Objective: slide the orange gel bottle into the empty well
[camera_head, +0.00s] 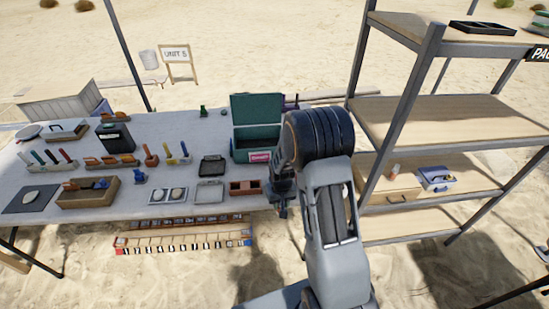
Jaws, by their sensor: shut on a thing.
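My gripper (282,207) hangs at the front edge of the table, just right of a small reddish-brown tray with compartments (245,193). The jaws are small and dark here and partly covered by my arm. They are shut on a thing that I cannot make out. I cannot identify the orange gel bottle for certain. A small upright orange-brown object (151,158) stands left of the middle of the table. I cannot tell which compartment is the empty well; the brown tray shows dark, recessed squares.
An open green box (243,143) stands behind the brown tray. Dark trays (212,166), racks and tools crowd the white table (215,120) to the left. A metal shelf unit (440,117) with wooden boards stands close on the right. Sand lies in front.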

